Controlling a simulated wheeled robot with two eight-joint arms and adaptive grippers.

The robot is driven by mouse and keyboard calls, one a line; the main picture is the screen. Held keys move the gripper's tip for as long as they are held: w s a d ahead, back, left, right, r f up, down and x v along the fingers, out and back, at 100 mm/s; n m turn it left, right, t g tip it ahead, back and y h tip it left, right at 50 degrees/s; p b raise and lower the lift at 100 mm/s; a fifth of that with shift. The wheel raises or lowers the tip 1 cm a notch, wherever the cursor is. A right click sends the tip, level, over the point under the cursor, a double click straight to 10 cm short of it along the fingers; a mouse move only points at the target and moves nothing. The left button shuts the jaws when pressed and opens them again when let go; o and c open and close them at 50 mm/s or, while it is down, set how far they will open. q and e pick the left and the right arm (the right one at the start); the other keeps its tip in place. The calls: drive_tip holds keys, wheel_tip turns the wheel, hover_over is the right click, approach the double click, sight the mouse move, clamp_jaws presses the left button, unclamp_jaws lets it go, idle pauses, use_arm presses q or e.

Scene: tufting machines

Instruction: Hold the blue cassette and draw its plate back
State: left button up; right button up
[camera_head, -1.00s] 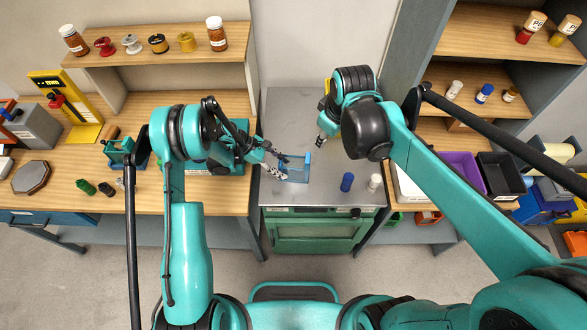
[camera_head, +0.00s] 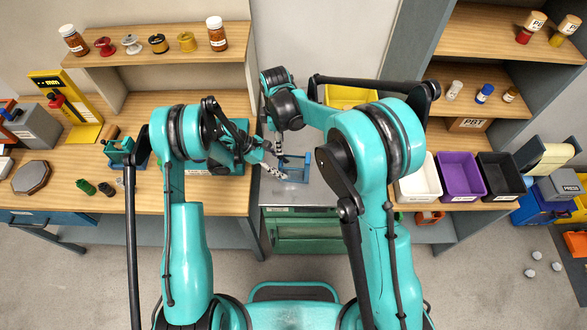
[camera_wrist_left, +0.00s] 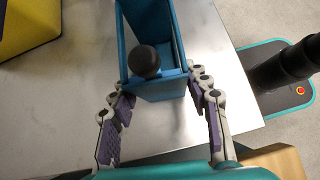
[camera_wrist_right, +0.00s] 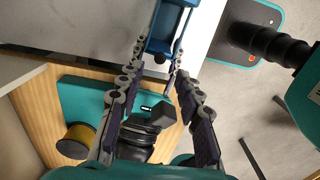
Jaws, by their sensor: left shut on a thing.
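The blue cassette (camera_head: 293,162) lies on the grey metal table, seen as a blue open frame. It also shows in the left wrist view (camera_wrist_left: 158,85) and the right wrist view (camera_wrist_right: 163,30). A black round knob (camera_wrist_left: 145,61) shows at its near end; I cannot pick out the plate clearly. My left gripper (camera_head: 277,172) is shut on the cassette, its fingers (camera_wrist_left: 160,90) on both sides. My right gripper (camera_head: 279,158) hangs just behind my left one, close to the cassette's left end. Its fingers (camera_wrist_right: 160,55) are apart, and I cannot tell whether they touch the cassette.
The grey metal table (camera_head: 275,195) has bare room around the cassette. A yellow bin (camera_head: 350,97) stands behind it. White (camera_head: 418,190), purple (camera_head: 462,190) and black (camera_head: 500,190) bins stand to the right. A wooden workbench (camera_head: 215,195) with a teal machine is at the left.

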wheel_tip(320, 180, down, 8)
drive_tip(key=shift+r, duration=0.2)
idle(0.3)
clamp_jaws()
idle(0.3)
